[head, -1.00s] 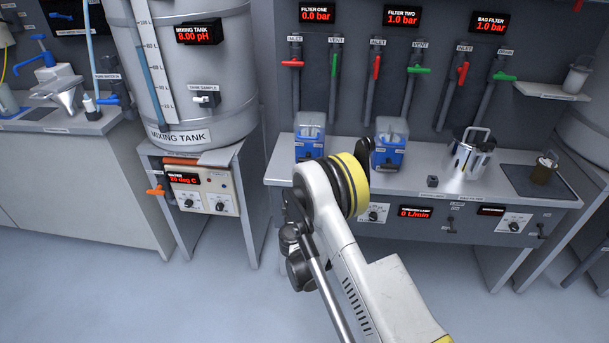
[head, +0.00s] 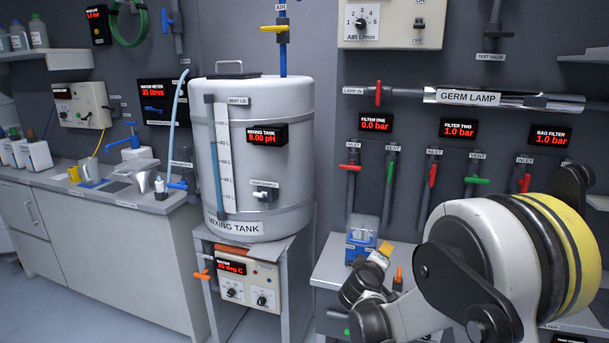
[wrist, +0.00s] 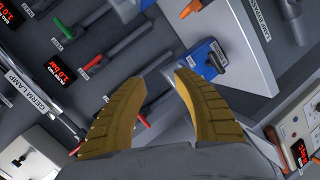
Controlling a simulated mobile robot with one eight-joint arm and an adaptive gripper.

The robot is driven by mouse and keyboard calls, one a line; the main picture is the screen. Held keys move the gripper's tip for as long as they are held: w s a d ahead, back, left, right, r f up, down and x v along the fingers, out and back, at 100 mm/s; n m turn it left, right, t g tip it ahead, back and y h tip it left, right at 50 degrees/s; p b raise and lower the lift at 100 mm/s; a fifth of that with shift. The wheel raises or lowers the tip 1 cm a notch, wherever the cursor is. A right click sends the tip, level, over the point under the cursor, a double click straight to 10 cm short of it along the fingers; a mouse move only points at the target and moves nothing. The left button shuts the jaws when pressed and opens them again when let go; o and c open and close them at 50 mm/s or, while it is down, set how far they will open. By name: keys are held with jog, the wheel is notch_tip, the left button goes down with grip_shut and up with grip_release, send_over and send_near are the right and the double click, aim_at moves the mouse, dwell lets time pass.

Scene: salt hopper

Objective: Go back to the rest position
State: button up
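My gripper (wrist: 160,80) shows in the wrist view as two ribbed yellow-brown fingers, spread apart with nothing between them. In the head view my gripper (head: 388,262) is small and partly hidden by my own arm, in front of the filter bench. The blue filter unit (head: 360,236) stands on the bench behind it, and a blue unit (wrist: 203,60) also shows beyond the right finger in the wrist view. My arm is folded large at the lower right of the head view, and it hides much of the bench.
The mixing tank (head: 262,150) stands on its frame left of my gripper, with the heater box (head: 247,277) below it. Wall pipes with valve handles and the germ lamp (head: 500,98) are behind my arm. Free floor (head: 80,300) shows at the lower left.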

jog(key=s+d+r+m+g+y, duration=0.15)
jog(key=s+r, duration=0.25)
jog(key=s, duration=0.5)
jog(key=s+d+r+m+g+y, duration=0.1)
jog(key=s+r+m+g, duration=0.2)
jog(key=s, duration=0.6)
jog(key=s+a+f+m+g+y, duration=0.1)
jog(key=s+a+m+y, duration=0.1)
jog(key=s, duration=0.8)
jog(key=s+a+f+m+y, duration=0.1)
jog(key=s+a+y, duration=0.1)
jog(key=s, duration=0.8)
jog(key=shift+s+a+f+m+g, duration=0.15)
jog(key=shift+s+a+m+g, duration=0.2)
jog(key=shift+a, duration=0.4)
